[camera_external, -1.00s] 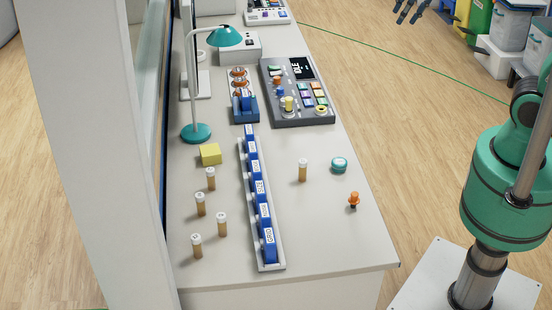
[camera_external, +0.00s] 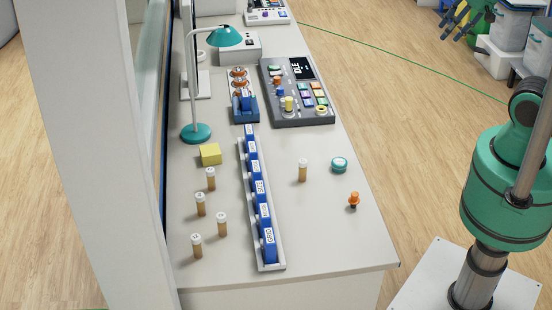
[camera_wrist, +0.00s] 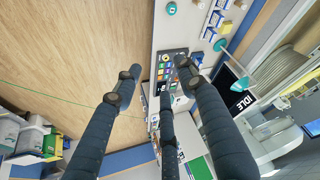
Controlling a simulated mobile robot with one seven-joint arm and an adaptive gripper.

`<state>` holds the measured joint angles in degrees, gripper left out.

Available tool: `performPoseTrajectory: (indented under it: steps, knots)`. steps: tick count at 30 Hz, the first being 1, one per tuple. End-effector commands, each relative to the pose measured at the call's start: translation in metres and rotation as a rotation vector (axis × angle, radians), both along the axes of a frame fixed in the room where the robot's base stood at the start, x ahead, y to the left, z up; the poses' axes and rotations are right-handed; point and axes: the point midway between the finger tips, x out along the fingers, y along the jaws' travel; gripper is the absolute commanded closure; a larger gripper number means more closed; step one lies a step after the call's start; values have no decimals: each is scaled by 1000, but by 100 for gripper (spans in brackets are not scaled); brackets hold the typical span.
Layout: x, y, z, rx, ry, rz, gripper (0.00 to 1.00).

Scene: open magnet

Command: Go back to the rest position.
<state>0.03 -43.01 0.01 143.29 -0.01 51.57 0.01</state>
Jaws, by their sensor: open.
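My gripper (camera_external: 463,18) shows at the top right edge of the external view, beyond the bench and over the floor side. Its dark fingers also fill the lower wrist view (camera_wrist: 160,78), spread apart with nothing between them. My green arm stands at the right of the external view; the links joining it to the gripper are out of frame. The white bench (camera_external: 330,240) lies left of the arm, and the gripper is clear of it.
The bench carries a control panel (camera_external: 314,113), a teal lamp (camera_external: 224,37), a rail of blue blocks (camera_external: 263,221), several capped vials (camera_external: 221,225), a yellow block (camera_external: 210,154) and a teal round item (camera_external: 339,165). Bins (camera_external: 511,30) stand near the gripper. The wooden floor (camera_external: 400,120) is clear.

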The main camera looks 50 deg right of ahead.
Motion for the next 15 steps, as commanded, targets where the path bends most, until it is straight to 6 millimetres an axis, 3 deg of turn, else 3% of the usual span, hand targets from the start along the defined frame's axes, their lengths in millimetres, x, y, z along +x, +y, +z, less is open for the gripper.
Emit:
performPoseTrajectory:
  steps: [7, 15]
  knots:
    - [0, 0, -8, 0, 0, 0, 59]
    - [0, 0, -39, 0, 0, 1, 59]
